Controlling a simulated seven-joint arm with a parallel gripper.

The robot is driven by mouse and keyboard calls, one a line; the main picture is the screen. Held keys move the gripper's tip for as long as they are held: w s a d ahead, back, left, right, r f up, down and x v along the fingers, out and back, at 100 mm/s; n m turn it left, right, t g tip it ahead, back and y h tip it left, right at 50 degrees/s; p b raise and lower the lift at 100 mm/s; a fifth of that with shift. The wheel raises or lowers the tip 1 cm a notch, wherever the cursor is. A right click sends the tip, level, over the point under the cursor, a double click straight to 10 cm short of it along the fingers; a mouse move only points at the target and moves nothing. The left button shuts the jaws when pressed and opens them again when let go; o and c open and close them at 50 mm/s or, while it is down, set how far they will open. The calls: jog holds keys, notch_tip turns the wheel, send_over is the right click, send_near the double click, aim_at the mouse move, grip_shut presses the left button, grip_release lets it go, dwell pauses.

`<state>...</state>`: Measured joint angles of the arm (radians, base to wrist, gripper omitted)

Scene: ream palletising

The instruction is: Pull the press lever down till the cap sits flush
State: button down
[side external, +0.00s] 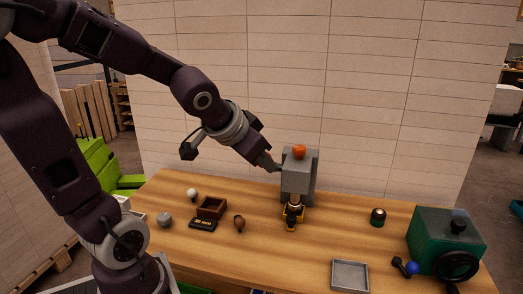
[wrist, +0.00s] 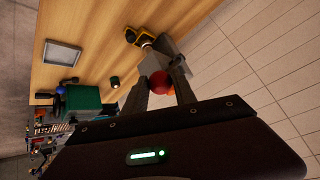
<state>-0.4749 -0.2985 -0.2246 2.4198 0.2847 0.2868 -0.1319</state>
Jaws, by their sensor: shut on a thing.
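The press (side external: 299,175) is a grey block standing at the back of the wooden table, with an orange knob (side external: 299,151) on top. Its grey body (wrist: 170,50) also shows in the wrist view. A yellow and black holder (side external: 291,216) sits under its head, with a pale round part in it; I cannot tell how the cap sits. My gripper (side external: 277,168) is at the press's upper left side. In the wrist view my gripper (wrist: 162,90) has its fingers on either side of a red ball (wrist: 159,82), apparently the lever's knob, and is shut on it.
A grey tray (side external: 350,275) lies at the front, and a green machine with a black wheel (side external: 445,240) stands at the right. A small dark green cylinder (side external: 378,217) stands between. A brown box (side external: 211,207) and small knobs lie at the left. A tiled wall stands behind.

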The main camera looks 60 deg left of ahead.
jog(key=shift+s+d+f, duration=0.2)
jog(key=shift+f, duration=0.15)
jog(key=c, duration=1)
grip_release()
jog(key=shift+c, duration=0.2)
jog(key=shift+w+r, duration=0.1)
